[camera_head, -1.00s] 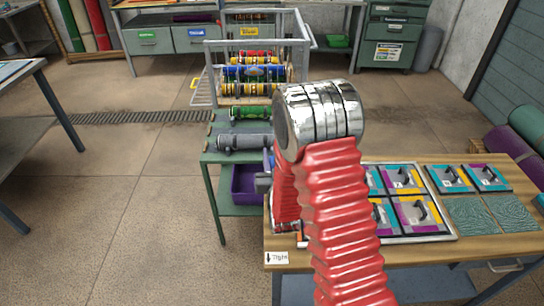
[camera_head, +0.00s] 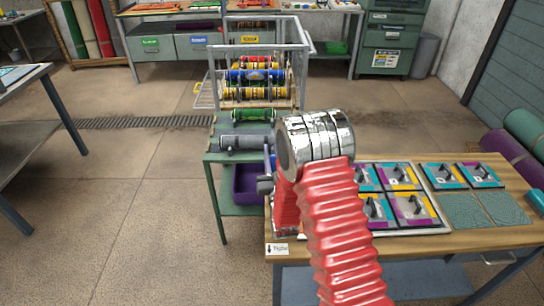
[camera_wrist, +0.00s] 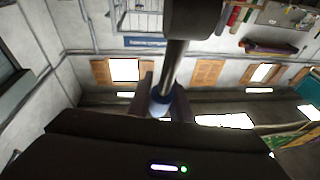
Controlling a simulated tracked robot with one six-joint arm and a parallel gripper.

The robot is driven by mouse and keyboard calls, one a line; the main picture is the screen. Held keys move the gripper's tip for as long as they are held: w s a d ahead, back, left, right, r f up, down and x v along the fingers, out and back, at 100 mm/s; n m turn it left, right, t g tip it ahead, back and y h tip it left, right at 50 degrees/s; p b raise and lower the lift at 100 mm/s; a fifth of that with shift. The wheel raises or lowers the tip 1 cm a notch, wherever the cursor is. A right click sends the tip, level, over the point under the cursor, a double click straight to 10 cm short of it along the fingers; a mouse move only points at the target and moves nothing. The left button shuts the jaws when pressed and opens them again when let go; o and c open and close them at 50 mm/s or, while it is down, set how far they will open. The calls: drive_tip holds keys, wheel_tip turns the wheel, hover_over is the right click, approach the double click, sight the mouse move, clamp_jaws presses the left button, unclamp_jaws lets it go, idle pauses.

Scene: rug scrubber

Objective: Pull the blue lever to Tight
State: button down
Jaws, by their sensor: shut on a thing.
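In the wrist view, my gripper (camera_wrist: 162,92) is shut on the blue lever (camera_wrist: 160,105), whose blue part shows between the two dark fingers. A grey rod runs up from the grip to a dark block at the top of the picture. In the head view my red, ribbed arm with its chrome joint hides most of the gripper and the lever. A white label (camera_head: 277,249) with a down arrow, which seems to read "Tight", is at the workbench's (camera_head: 400,247) left front corner.
Square pads in a framed tray (camera_head: 448,229) and loose teal tiles lie on the bench right of my arm. A green side table (camera_head: 216,157) with a grey roller (camera_head: 245,142) and a purple bin (camera_head: 246,184) stands left. A cart of coloured rollers (camera_head: 255,75) stands behind. Floor at left is open.

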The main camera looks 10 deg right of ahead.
drive_tip(key=c, duration=1.6)
unclamp_jaws()
